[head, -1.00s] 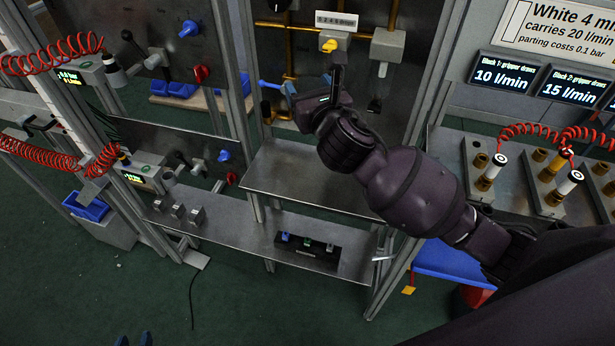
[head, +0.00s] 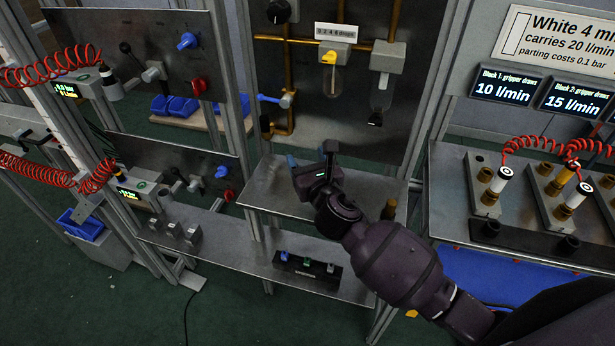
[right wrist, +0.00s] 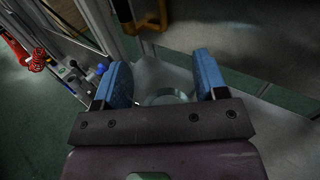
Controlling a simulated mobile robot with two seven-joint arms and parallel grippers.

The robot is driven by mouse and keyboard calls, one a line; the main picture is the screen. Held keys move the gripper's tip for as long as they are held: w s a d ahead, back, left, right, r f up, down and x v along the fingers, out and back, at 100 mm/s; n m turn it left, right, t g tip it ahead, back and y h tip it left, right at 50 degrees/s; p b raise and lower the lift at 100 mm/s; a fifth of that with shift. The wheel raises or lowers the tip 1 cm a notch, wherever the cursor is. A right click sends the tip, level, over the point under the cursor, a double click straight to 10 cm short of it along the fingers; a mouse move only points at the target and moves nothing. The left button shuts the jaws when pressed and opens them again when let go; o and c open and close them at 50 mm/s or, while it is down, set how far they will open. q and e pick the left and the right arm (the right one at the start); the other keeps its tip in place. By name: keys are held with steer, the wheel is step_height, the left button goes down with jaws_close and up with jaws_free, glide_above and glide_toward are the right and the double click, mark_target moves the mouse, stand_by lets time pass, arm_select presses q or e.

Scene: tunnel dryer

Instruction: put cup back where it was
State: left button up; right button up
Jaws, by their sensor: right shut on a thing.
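My right gripper (head: 300,166) is low in front of the back panel, over the steel shelf (head: 265,197). In the right wrist view its two blue fingers stand on either side of a clear, round-rimmed cup (right wrist: 168,97), and it is shut on this cup. The cup's lower part is hidden, and the cup cannot be made out in the head view. I cannot tell whether it touches the shelf. My left gripper is not in view.
Above the shelf, a clear bowl (head: 332,80) hangs under a yellow knob (head: 328,57), with another bowl unit (head: 381,90) to its right. A brass pipe (head: 289,118) runs beside a blue-handled valve (head: 273,99). The shelf's left part is bare.

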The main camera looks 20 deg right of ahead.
step_height(320, 180, down, 4)
steer(key=shift+f+b, duration=0.2)
steer(key=shift+b, duration=0.6)
steer(key=shift+f, duration=0.15)
steer(key=o, duration=1)
